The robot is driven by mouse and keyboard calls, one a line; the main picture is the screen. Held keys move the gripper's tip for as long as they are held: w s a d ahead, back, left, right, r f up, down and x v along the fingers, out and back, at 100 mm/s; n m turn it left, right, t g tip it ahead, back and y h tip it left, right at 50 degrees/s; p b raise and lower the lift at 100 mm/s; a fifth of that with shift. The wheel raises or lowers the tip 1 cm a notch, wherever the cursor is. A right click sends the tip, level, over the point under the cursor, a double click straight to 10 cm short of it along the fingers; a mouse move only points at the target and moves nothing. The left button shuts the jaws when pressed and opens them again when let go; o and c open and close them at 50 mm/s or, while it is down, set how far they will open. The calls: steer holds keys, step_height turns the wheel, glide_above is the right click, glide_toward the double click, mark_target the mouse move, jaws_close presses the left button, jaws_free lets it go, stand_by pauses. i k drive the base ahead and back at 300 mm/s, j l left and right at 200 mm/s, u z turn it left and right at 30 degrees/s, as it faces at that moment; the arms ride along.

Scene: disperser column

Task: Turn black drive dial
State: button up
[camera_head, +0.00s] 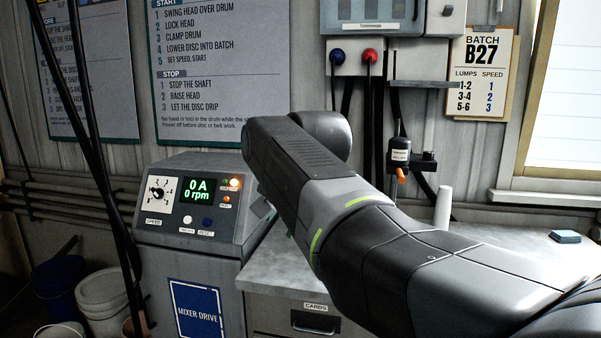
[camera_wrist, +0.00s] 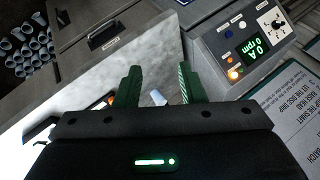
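The black drive dial (camera_head: 157,194) sits on a white square scale plate marked SPEED, at the left of the mixer drive's sloped panel. The dial also shows in the wrist view at the upper right (camera_wrist: 277,22). The panel display (camera_head: 199,190) reads 0 A and 0 rpm. My gripper (camera_wrist: 159,68) has two green fingers held apart with nothing gripped between them. It is over the grey counter side, clear of the dial. In the head view my arm hides the gripper.
Two round lamps (camera_head: 234,183) glow orange beside the display. Small buttons (camera_head: 207,221) sit below it. A batch B27 card (camera_head: 482,72) pairs lumps with speeds 1 to 3. Cables hang left of the panel; buckets (camera_head: 102,289) stand below. The counter (camera_head: 283,262) adjoins the mixer drive.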

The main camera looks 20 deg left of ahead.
mark_target(159, 193)
steer(key=i+j, duration=0.15)
steer(key=j, duration=0.5)
steer(key=i+j+z, duration=0.1)
steer(key=j, duration=0.5)
steer(key=i+j+z, duration=0.1)
steer(key=j, duration=0.55)
steer(key=i+j, duration=0.1)
steer(key=j, duration=0.55)
steer(key=i+j+z, duration=0.1)
steer(key=j, duration=0.55)
